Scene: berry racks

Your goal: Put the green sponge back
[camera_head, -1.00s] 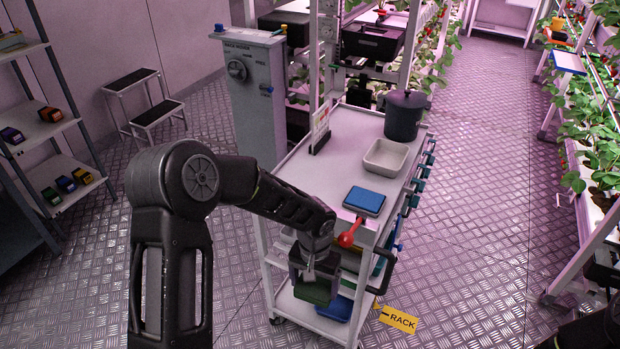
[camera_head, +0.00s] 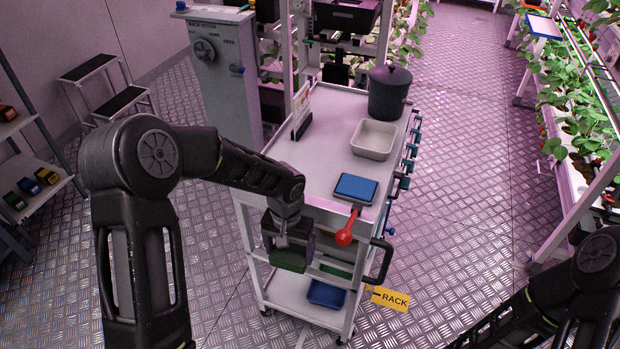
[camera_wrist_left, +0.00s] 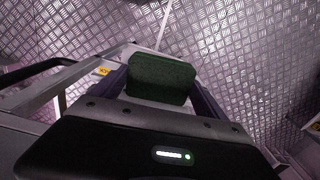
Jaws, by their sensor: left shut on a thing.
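My left gripper (camera_head: 289,247) is shut on the green sponge (camera_head: 287,260), a dark green block, in front of the near end of the white cart (camera_head: 312,170). In the left wrist view the sponge (camera_wrist_left: 160,80) sits between the two fingers. In the head view the gripper covers part of it. It is below the cart's top and in front of its lower shelves. A blue tray (camera_head: 326,294) is on the bottom shelf. A second green surface (camera_head: 336,268) shows on the shelf behind; I cannot tell what it is. My right arm shows at the lower right, its gripper out of frame.
On the cart top are a blue-topped scale (camera_head: 356,188), a beige bin (camera_head: 373,139) and a dark pot (camera_head: 389,92). A red ladle (camera_head: 346,228) and a black handle (camera_head: 379,262) stick out at the near end. A step stool (camera_head: 106,88) stands left.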

